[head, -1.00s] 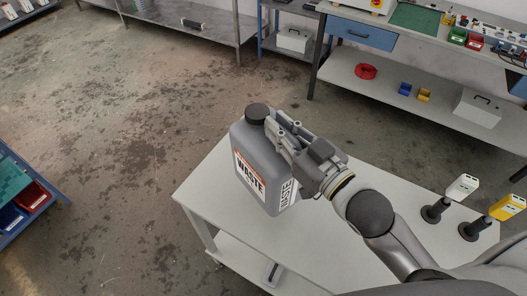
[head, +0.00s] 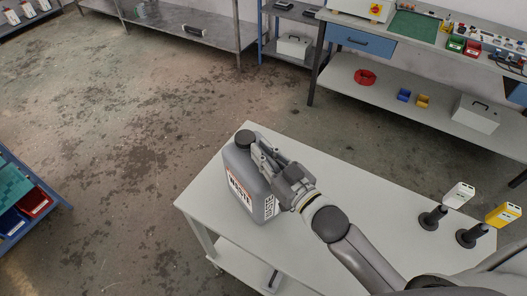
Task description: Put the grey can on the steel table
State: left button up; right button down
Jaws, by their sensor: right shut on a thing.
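The grey can (head: 238,160) is a jerrycan with a black cap and a white and red WASTE label. It is upright over the near white table (head: 316,254), close to its far left edge; I cannot tell whether its base touches the top. My right gripper (head: 266,163) is shut on the can's upper part, near the cap, and covers its handle. My left gripper is not in view.
A workbench (head: 365,42) with a blue drawer and a lower shelf stands at the upper right. A blue rack with bins (head: 35,203) is at the left edge. Two black holders (head: 433,218) with white and yellow devices stand on the near table's right. Open floor (head: 130,130) lies between.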

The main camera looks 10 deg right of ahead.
jog(key=c, duration=1.9)
grip_release()
jog(key=shift+f, duration=0.2)
jog(key=o, duration=0.4)
jog(key=shift+r, duration=0.25)
jog(key=shift+b+v, duration=1.65)
jog(key=shift+v, duration=4.35)
jog(key=shift+f, duration=0.1)
